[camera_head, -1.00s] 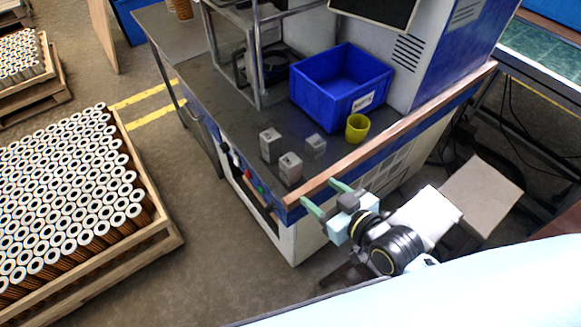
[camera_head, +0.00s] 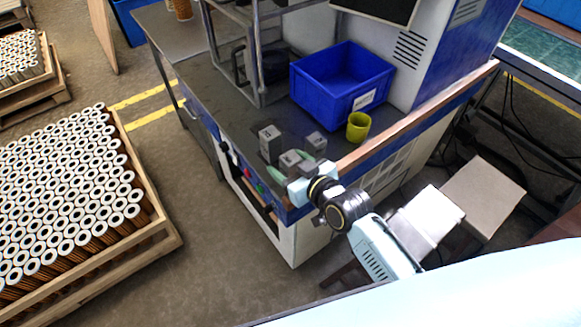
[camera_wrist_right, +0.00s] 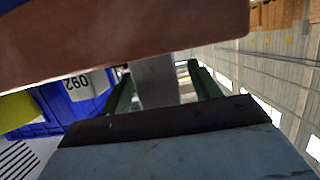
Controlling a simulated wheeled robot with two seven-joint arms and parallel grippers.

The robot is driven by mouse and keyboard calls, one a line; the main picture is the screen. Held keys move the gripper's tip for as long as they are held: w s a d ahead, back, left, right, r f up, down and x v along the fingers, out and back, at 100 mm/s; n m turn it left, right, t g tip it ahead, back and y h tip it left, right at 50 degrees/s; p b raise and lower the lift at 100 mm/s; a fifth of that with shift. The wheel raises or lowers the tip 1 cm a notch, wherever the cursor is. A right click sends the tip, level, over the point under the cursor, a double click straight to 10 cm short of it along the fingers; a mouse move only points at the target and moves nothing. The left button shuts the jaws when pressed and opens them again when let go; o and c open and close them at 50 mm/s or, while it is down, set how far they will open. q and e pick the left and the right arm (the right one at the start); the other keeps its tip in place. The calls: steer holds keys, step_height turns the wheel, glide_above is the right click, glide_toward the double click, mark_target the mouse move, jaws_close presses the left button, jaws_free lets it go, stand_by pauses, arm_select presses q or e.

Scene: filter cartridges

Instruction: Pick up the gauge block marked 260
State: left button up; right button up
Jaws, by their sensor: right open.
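Three grey gauge blocks stand near the front corner of the machine table: a left one (camera_head: 269,143), a front one (camera_head: 289,161) and a right one (camera_head: 316,144). Their marks are too small to read in the head view. My right gripper (camera_head: 284,169) is open at the front block. In the right wrist view its green fingers (camera_wrist_right: 163,88) stand either side of a plain grey block (camera_wrist_right: 156,82), with no clear grip. A grey face marked 260, upside down (camera_wrist_right: 78,84), shows to the left, outside the fingers; it seems to be the right block. My left gripper is not in view.
A yellow cup (camera_head: 358,127) and a blue bin (camera_head: 338,84) stand behind the blocks. A raised wooden rail (camera_head: 405,115) runs along the table edge by my right arm; it also fills the top of the wrist view (camera_wrist_right: 130,30). A metal frame stands behind left.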

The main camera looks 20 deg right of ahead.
steer(key=shift+x, duration=0.85)
steer(key=shift+d+r, duration=0.1)
steer(key=c, duration=1.3)
